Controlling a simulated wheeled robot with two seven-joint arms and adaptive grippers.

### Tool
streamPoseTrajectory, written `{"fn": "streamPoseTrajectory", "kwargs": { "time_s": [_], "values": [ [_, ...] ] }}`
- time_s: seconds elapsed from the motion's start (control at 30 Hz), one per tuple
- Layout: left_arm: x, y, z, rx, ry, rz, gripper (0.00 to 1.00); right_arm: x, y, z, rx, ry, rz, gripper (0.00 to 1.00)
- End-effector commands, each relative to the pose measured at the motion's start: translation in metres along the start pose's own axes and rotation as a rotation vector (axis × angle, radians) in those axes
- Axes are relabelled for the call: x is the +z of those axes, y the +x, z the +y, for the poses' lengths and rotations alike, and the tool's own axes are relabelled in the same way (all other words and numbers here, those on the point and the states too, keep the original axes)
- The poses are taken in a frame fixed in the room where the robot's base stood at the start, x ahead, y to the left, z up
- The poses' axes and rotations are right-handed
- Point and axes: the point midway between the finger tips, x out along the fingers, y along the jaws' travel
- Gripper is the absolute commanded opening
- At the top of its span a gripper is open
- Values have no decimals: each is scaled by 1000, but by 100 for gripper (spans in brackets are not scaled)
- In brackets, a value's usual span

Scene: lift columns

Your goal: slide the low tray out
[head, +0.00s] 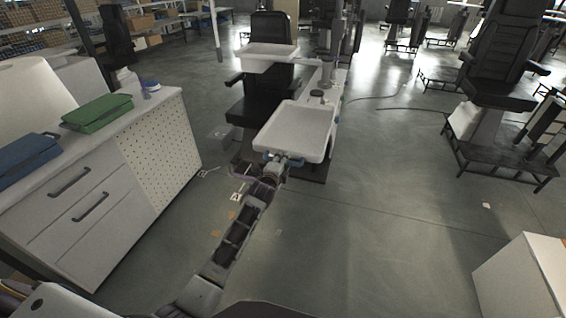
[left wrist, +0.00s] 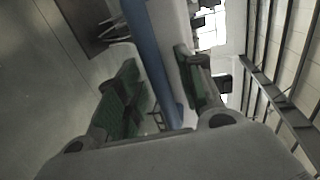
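The low tray (head: 296,128) is a white shallow tray with a raised rim, on the column unit in the middle of the head view. A blue strip (left wrist: 150,60) runs along its white front edge (left wrist: 170,25) in the left wrist view. My left gripper (head: 284,159) is at the tray's near edge. In the left wrist view its green-padded fingers (left wrist: 160,75) stand apart, one on each side of the strip and edge. I cannot tell whether the pads touch it. My right gripper is not in view.
A higher white tray (head: 267,52) and a black chair (head: 262,105) stand behind. A white box (head: 520,280) is at lower right.

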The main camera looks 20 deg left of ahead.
Motion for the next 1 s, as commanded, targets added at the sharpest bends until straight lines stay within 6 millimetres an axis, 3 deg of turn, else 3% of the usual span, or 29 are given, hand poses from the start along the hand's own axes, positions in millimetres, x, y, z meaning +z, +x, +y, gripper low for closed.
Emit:
{"fn": "streamPoseTrajectory", "kwargs": {
  "time_s": [0.37,0.67,1.0],
  "values": [
    [0,2,0,0,0,0,37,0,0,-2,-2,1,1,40],
    [0,2,0,0,0,0,0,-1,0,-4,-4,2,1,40],
    [0,1,0,1,0,0,0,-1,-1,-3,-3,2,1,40]
  ]
}}
